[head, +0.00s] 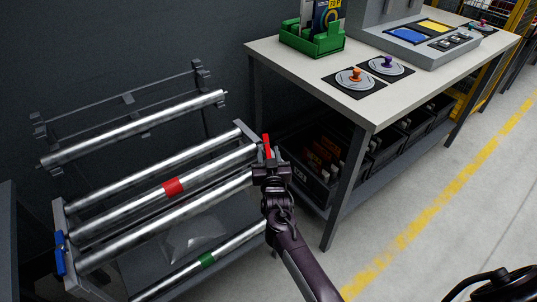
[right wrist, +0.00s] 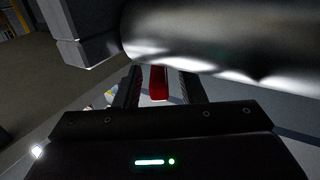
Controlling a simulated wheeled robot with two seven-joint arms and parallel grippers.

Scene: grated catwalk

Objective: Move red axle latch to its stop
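The red axle latch (head: 266,145) stands at the right end of the roller rack (head: 244,133), beside the end of a silver axle with a red band (head: 173,187). My right gripper (head: 268,163) is at the latch and hides its lower part in the head view. In the right wrist view the red latch (right wrist: 159,84) shows between the two fingers of my right gripper (right wrist: 160,88). The fingers look open, with a gap on each side of the latch. A thick silver axle (right wrist: 215,35) lies close above the fingers.
A blue latch (head: 60,253) sits at the rack's left end. A lower axle has a green band (head: 207,259). A workbench (head: 300,62) with a green bin (head: 312,40) stands to the right, with dark crates (head: 310,175) underneath.

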